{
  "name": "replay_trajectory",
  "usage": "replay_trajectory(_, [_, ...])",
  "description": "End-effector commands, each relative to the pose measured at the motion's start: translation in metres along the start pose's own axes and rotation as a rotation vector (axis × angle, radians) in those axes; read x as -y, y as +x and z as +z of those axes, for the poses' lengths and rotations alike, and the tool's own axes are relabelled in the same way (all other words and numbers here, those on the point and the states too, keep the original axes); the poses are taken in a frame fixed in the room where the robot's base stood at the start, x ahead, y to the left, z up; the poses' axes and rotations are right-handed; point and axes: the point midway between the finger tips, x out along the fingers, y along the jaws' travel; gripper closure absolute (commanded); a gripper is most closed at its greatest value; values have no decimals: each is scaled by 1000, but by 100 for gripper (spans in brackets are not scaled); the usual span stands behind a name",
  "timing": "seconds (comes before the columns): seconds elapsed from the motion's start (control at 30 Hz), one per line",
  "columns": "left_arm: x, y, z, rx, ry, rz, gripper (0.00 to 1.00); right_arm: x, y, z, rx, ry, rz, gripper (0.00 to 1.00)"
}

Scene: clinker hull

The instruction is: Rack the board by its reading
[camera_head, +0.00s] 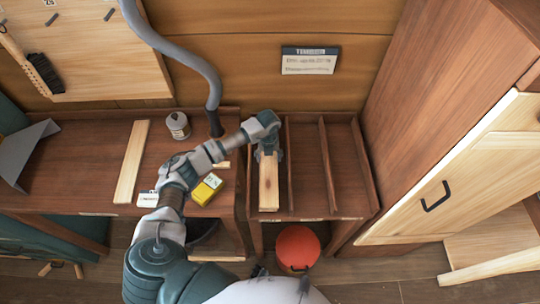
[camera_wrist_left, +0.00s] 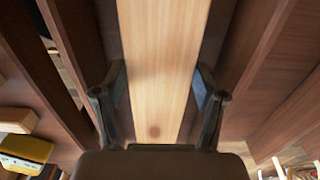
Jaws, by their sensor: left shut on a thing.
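My left gripper (camera_head: 268,154) is shut on a pale wooden board (camera_head: 268,186) at the left part of the rack (camera_head: 345,205). In the left wrist view the board (camera_wrist_left: 165,60) runs lengthwise between the two fingers, with dark rack dividers on both sides. I cannot tell whether the board rests on the rack floor. A yellow meter (camera_head: 206,189) lies on the bench left of the rack; it also shows in the left wrist view (camera_wrist_left: 24,150). The sign headed TIMBER (camera_head: 310,61) hangs on the wall; its smaller lines are too blurred to read. My right gripper is not in view.
Another pale board (camera_head: 131,161) lies on the bench (camera_head: 85,150) at the left. A small tin (camera_head: 178,126), a grey hose (camera_head: 180,45) and a white card (camera_head: 148,198) are nearby. A red bucket (camera_head: 297,248) stands below the rack. A tall cabinet (camera_head: 440,110) closes the right side.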

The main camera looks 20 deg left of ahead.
Motion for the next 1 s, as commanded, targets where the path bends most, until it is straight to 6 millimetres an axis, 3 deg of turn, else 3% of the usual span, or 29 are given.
replay_trajectory(0.93, [0, 9, 0, 0, 0, 0, 79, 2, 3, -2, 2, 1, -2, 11])
replay_trajectory(0.97, [0, 8, 0, 0, 0, 0, 25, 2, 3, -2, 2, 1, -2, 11])
replay_trajectory(1.0, [0, 8, 0, 0, 0, 0, 15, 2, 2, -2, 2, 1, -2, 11])
